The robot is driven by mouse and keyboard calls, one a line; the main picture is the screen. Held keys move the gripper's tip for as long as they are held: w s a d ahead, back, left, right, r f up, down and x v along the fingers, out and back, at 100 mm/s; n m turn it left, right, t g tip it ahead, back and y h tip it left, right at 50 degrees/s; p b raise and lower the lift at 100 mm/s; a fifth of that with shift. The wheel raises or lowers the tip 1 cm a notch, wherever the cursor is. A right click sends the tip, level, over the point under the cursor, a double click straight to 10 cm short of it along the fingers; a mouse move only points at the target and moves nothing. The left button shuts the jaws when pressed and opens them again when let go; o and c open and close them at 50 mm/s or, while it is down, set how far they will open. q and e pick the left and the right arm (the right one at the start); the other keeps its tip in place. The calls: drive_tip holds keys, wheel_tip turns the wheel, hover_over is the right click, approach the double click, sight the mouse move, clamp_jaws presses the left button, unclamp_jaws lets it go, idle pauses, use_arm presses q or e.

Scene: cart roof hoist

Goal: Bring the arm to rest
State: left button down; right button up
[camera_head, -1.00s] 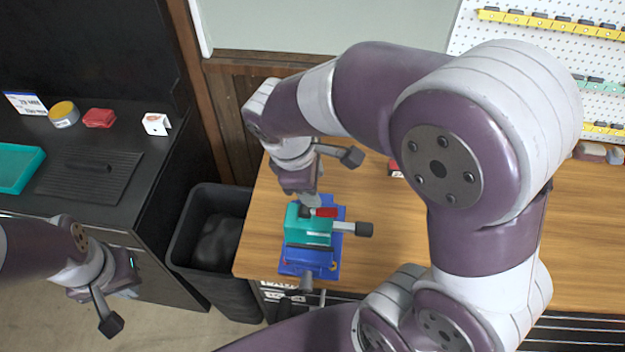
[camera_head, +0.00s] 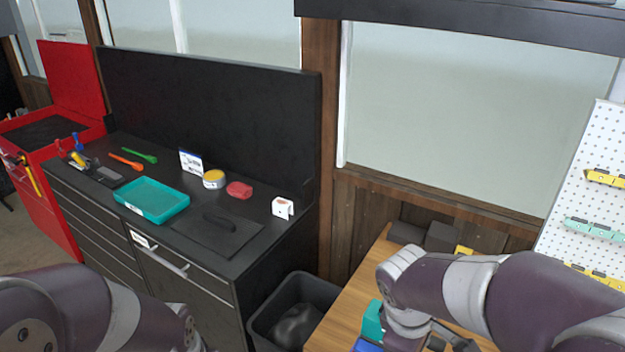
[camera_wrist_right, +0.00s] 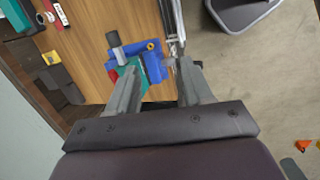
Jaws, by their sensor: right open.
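My right arm (camera_head: 540,300) reaches in from the right in the head view, with its wrist over the wooden bench; its fingers are cut off there. In the right wrist view my right gripper (camera_wrist_right: 160,68) is open, with nothing visible between its fingers. Beyond the fingertips is a blue vise (camera_wrist_right: 153,63) with a teal block (camera_wrist_right: 130,68) and a red piece (camera_wrist_right: 112,75) beside it. The teal block (camera_head: 372,320) and the vise (camera_head: 367,346) show partly in the head view, beside my wrist. My left arm (camera_head: 60,310) is at the lower left; its fingers are out of frame.
A black bin (camera_head: 262,325) stands between the wooden bench (camera_head: 345,300) and a black cabinet (camera_head: 285,240). On the cabinet are a teal tray (camera_head: 152,200), a yellow-topped tin (camera_head: 213,179) and a red item (camera_head: 239,190). A pegboard (camera_head: 590,160) stands right.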

use_arm(q)
wheel_tip(320, 180, down, 11)
drive_tip(key=w+b, duration=0.1)
drive_tip(key=b, duration=0.9)
drive_tip(key=shift+w+b, duration=0.3)
drive_tip(key=shift+b, duration=0.1)
use_arm(e)
wheel_tip(320, 180, down, 17)
drive_tip(key=s+d+m+y, duration=0.1)
drive_tip(key=s+m+y, duration=0.1)
drive_tip(key=m, duration=0.8)
drive_tip(key=shift+d+r+m+y, duration=0.15)
drive_tip(key=shift+d+m+y, duration=0.15)
drive_tip(key=shift+d+y, duration=0.1)
use_arm(q)
drive_tip(key=shift+s, duration=0.15)
use_arm(e)
drive_tip(key=shift+s, duration=0.2)
drive_tip(key=shift+w, duration=0.1)
